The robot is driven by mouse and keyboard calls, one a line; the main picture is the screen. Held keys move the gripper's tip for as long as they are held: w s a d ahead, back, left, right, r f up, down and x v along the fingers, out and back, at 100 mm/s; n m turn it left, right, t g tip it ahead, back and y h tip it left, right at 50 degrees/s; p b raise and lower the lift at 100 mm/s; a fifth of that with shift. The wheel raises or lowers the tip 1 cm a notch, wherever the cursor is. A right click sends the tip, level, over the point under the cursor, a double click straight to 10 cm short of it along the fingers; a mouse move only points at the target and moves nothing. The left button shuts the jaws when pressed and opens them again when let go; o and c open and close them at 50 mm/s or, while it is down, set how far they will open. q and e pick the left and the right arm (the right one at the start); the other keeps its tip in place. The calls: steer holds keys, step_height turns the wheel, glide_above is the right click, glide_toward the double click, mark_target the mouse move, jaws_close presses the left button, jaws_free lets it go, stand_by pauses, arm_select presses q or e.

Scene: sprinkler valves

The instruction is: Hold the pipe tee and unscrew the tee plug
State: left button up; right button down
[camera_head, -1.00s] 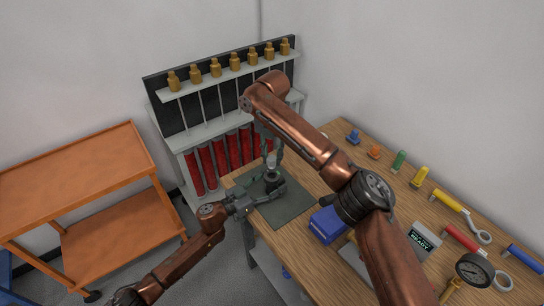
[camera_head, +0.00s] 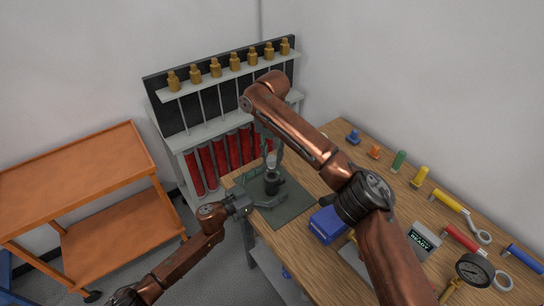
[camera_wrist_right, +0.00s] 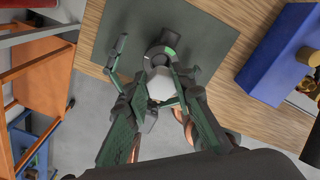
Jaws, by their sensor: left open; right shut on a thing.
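The dark pipe tee (camera_head: 273,186) stands upright on the dark green mat (camera_head: 293,210); its round grey body also shows in the right wrist view (camera_wrist_right: 161,51). The pale hexagonal tee plug (camera_wrist_right: 160,84) sits between the fingers of my right gripper (camera_wrist_right: 160,78), which is shut on it directly above the tee. I cannot tell whether plug and tee still touch. In the head view my right gripper (camera_head: 270,158) is partly hidden by its arm. My left gripper (camera_head: 264,190) is open, its fingers spread at either side of the tee, apart from it.
A blue box (camera_head: 327,224) stands right of the mat. Tools, coloured cylinders and a gauge (camera_head: 474,270) lie along the wooden bench (camera_head: 365,180). A rack with brass sprinkler heads (camera_head: 235,62) and red tubes stands behind. An orange cart (camera_head: 75,165) is at left.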

arm_select(q)
steer(key=v, duration=1.2)
steer(key=shift+w, duration=0.1)
